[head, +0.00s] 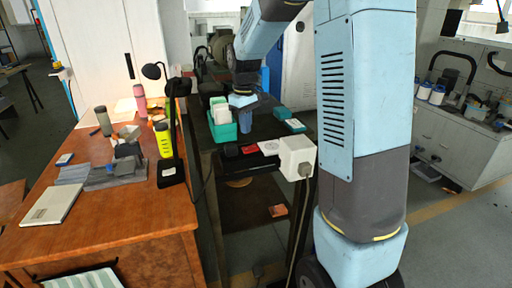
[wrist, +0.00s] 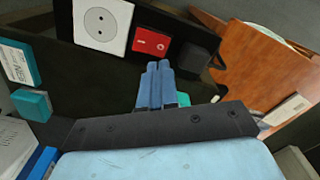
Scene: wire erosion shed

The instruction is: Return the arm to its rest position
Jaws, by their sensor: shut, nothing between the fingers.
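My arm (head: 335,85) is light blue and grey and fills the middle and right of the head view, bent over a dark narrow bench (head: 262,130). My gripper (head: 245,122) points down above that bench, just right of a teal bin holding white items (head: 222,132). In the wrist view my gripper's blue fingers (wrist: 157,82) are together, with nothing between them. The fingertips are clear of the red switch and the socket in that view. Part of the bench is hidden behind my arm.
A white socket (wrist: 102,25), red switch (wrist: 152,42) and black block (wrist: 194,55) sit along the bench's near edge. Teal boxes (wrist: 18,62) lie beside. A white box (head: 297,156) with a cable stands near my arm. A wooden desk (head: 115,215) with lamp and bottles is left.

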